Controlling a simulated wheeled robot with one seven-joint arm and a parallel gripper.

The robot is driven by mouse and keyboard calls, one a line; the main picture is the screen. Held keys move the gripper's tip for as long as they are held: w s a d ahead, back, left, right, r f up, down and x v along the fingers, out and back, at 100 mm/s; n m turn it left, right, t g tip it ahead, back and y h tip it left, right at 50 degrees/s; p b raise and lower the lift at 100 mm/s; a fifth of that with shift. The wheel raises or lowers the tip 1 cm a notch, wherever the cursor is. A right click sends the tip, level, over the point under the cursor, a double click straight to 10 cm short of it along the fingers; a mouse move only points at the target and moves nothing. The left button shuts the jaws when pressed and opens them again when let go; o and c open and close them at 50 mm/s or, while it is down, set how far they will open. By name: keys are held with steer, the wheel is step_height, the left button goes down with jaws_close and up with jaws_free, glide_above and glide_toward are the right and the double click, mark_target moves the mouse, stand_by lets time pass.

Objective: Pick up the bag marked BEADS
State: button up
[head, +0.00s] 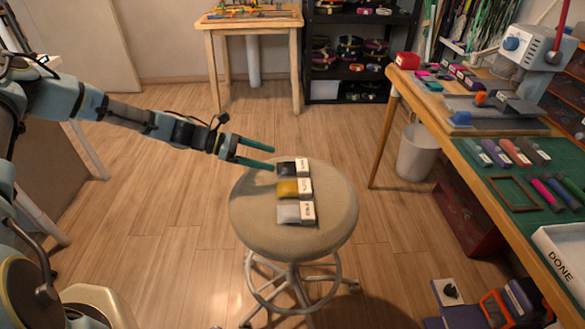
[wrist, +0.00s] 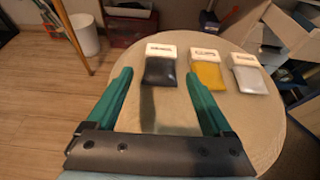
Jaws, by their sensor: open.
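Three small bags with white label headers lie in a row on a round stool (head: 248,222). The black bag (head: 286,168) is at the far end, the yellow bag (head: 288,188) in the middle, and the silver-white bag (head: 289,213) nearest. In the wrist view, the black bag (wrist: 160,72) is left, the yellow (wrist: 207,75) middle and the white (wrist: 248,80) right. The print on the headers is too small and blurred to read surely, so I cannot tell which says BEADS. My gripper (head: 272,158) is open and empty; its green fingers point toward the black bag, apart from it.
A workbench (head: 470,160) with tools, small packets and a DONE tray (head: 560,262) stands on the right. A white bin (head: 416,153) stands beside it. A wooden table (head: 250,22) and black shelves (head: 345,55) are at the back. Floor around the stool is mostly clear.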

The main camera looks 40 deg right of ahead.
mark_target(289, 165)
steer(key=x, duration=0.2)
steer(key=p+x, duration=0.1)
steer(key=x, duration=0.4)
steer(key=shift+a+f, duration=0.1)
steer(key=shift+f, duration=0.2)
steer(key=c, duration=1.2)
steer(key=shift+o, duration=0.2)
steer(key=shift+r, duration=0.1)
